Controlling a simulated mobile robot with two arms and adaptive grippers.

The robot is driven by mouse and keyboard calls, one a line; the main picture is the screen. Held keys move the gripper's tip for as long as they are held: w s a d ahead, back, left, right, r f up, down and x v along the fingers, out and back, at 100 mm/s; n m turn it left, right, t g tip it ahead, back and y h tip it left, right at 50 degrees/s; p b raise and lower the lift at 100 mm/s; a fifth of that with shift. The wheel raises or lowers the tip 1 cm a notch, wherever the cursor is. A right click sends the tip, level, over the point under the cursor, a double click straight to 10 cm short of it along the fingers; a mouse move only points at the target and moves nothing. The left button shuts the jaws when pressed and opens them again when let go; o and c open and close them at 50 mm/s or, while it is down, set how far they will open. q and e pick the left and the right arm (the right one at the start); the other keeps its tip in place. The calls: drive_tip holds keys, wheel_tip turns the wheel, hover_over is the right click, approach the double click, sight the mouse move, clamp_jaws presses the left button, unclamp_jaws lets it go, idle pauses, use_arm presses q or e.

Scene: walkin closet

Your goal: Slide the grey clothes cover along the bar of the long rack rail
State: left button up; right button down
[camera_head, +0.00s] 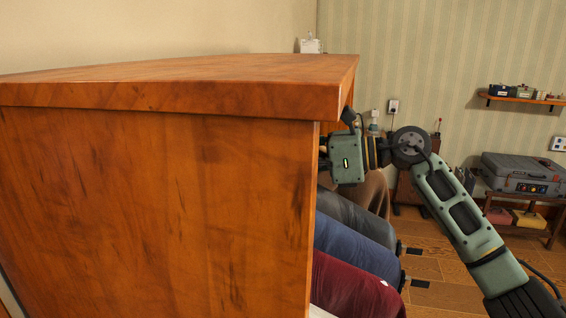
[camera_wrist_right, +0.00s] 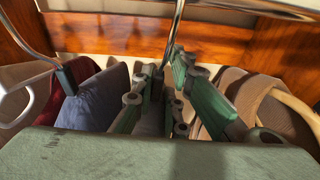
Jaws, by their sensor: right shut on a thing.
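The grey clothes cover (camera_head: 352,216) hangs among other garments at the open side of the wooden rack unit, between a blue and a brown one. In the right wrist view, grey material (camera_wrist_right: 150,120) shows between the green fingers of my right gripper (camera_wrist_right: 158,90), which is shut on the cover near its thin metal hook (camera_wrist_right: 174,38). The exact grip is partly hidden by the fingers. The shiny rack rail (camera_wrist_right: 275,9) crosses the top right of that view. In the head view the fingers are hidden behind the unit's edge. My left gripper is out of view.
A blue garment (camera_head: 350,246) and a maroon one (camera_head: 345,288) hang nearer the head camera; a brown garment (camera_head: 372,192) hangs beyond. The wooden unit (camera_head: 160,200) blocks the left side. A low bench with a grey case (camera_head: 525,174) stands right. Some floor is clear between.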

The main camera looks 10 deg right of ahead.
drive_tip(key=shift+r, duration=0.4)
drive_tip(key=shift+w+d+p, duration=0.35)
drive_tip(key=shift+w, duration=0.45)
drive_tip(key=shift+w+d+p, duration=0.3)
drive_tip(key=shift+w+p, duration=0.05)
drive_tip(key=shift+w, duration=0.4)
drive_tip(key=shift+w+d+p, duration=0.35)
drive_tip(key=shift+w, duration=0.45)
drive_tip(key=shift+s+a, duration=0.1)
drive_tip(key=shift+s, duration=0.1)
drive_tip(key=shift+f+b, duration=0.2)
drive_tip(key=shift+b, duration=0.2)
drive_tip(key=c, duration=1.7)
unclamp_jaws()
drive_tip(key=shift+s, duration=0.2)
drive_tip(key=shift+w+f, duration=0.1)
drive_tip(key=shift+f, duration=0.05)
drive_tip(key=shift+f, duration=0.1)
